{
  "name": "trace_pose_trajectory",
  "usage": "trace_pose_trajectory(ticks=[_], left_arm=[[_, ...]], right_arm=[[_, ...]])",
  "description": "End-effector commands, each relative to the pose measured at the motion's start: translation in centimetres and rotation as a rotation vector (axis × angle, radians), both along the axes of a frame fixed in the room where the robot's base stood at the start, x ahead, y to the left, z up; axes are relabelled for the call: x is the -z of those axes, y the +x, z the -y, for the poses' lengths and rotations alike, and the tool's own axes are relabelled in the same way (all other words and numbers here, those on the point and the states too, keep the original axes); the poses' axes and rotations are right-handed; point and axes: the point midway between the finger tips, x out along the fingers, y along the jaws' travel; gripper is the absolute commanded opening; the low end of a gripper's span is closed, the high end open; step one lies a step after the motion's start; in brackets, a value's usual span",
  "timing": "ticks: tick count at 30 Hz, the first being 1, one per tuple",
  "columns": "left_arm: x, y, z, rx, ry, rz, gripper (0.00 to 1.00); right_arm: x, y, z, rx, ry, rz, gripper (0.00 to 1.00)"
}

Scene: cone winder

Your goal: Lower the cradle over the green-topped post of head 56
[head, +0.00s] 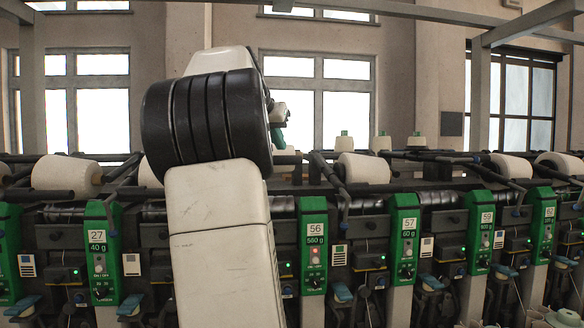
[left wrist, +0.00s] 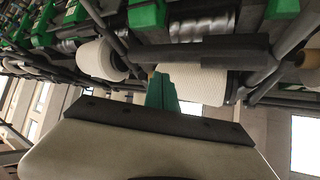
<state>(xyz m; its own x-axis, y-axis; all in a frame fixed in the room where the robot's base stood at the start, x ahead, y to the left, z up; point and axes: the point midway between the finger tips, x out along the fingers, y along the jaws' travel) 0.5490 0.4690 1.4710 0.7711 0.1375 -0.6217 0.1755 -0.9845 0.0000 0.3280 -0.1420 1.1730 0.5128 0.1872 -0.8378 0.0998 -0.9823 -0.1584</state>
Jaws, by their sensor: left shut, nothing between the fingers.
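The green-topped post of head 56 (head: 313,240) stands upright right of my raised left arm, with a red light on its panel. My left gripper (head: 279,128) is mostly hidden behind my arm in the head view. In the left wrist view its green fingers (left wrist: 162,92) are together, with nothing between them. A white cone (left wrist: 205,84) and a dark cradle bar (left wrist: 205,52) appear just beyond the fingertips; I cannot tell whether they touch. The cradle of head 56 is largely covered by my arm in the head view. My right gripper is out of view.
Posts 27 (head: 100,250), 57 (head: 405,240) and 59 (head: 481,235) stand in the same row. White cones (head: 365,168) and dark cradle arms line the machine top. Another cone (left wrist: 101,60) lies left of the fingers in the wrist view. The space above the cones looks open.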

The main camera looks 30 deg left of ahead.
Motion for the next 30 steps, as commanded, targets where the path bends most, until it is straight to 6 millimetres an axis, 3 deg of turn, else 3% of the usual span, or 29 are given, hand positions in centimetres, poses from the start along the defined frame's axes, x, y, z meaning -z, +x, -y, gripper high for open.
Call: trace_pose_trajectory(ticks=[18, 30], left_arm=[[0.1, 0.0, 0.0, 0.000, 0.000, 0.000, 0.00], [2.5, 0.0, 0.0, 0.000, -0.002, -0.002, 0.00]], right_arm=[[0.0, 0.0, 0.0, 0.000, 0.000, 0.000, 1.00], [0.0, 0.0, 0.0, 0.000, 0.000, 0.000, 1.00]])
